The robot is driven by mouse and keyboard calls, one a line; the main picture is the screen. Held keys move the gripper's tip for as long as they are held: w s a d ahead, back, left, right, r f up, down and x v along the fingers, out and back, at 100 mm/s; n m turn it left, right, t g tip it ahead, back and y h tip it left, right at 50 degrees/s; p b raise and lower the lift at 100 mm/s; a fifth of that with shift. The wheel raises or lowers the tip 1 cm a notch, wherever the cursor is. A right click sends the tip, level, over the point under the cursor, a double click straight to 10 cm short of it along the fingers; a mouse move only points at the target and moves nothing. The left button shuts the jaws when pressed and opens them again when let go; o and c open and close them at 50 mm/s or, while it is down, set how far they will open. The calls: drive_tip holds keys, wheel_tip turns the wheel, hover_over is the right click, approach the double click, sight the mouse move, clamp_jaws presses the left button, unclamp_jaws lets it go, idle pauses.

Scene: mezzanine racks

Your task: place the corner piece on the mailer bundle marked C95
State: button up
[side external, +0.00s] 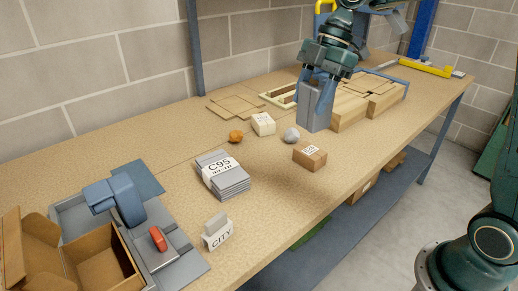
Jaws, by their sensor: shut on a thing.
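The mailer bundle marked C95 (235,186) is a stack of grey mailers with a white band, lying on the middle of the bench. My gripper (318,92) is at the upper right, above the bench, well to the right of the bundle and apart from it. It is shut on a grey, upright, angular piece (315,112), which looks like the corner piece. The fingers partly cover its upper part. I cannot tell from this view how far it is above the bench.
A small carton (309,156), a grey lump (291,134), a white labelled box (263,124) and an orange lump (236,136) lie between bundle and gripper.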

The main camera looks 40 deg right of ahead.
drive_tip(key=shift+w+a+f, duration=0.1)
drive_tip(key=shift+w+a, duration=0.15)
drive_tip(key=shift+w, duration=0.25)
drive_tip(key=w+a+f, duration=0.2)
drive_tip(key=w+a, duration=0.3)
drive_tip(key=w, duration=0.2)
drive_tip(key=n, duration=0.1)
hover_over(223, 175)
wheel_tip(223, 175, down, 5)
drive_tip(key=shift+w+f, duration=0.1)
drive_tip(key=shift+f, duration=3.9)
drive_tip(key=shift+f, duration=0.15)
drive_tip(key=o, duration=0.9)
drive_tip(key=shift+o, duration=0.2)
